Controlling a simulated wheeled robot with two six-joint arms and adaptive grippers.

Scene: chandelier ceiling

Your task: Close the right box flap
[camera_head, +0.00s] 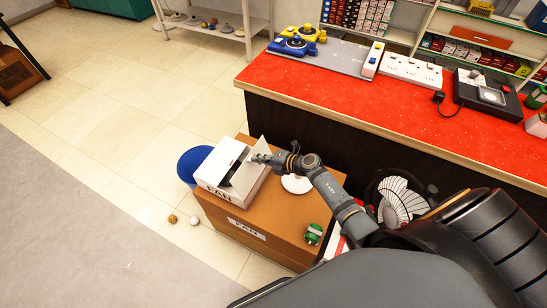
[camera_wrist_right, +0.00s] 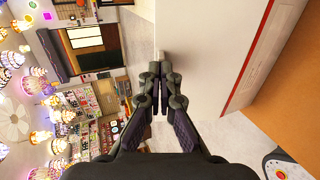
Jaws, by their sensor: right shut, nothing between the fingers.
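The white box (camera_head: 207,163) lies on top of a brown box, with lettering on its front. A dark gap shows in its top. Its right flap (camera_head: 257,146) stands raised at the right edge of the gap. My right gripper (camera_head: 261,158) is at that flap, on its right side; I cannot tell if they touch. In the right wrist view my right gripper (camera_wrist_right: 160,113) is shut and empty, its tips close to a broad white surface (camera_wrist_right: 207,45) with a red strip, which looks like part of the box. My left gripper is not in view.
The brown box (camera_head: 262,219) bears a white round object (camera_head: 296,184) and a green item (camera_head: 313,234). A blue bin (camera_head: 191,165) stands behind it at the left. The red-topped counter (camera_head: 340,95) lies beyond my arm. Floor at the left is mostly clear, with two small balls.

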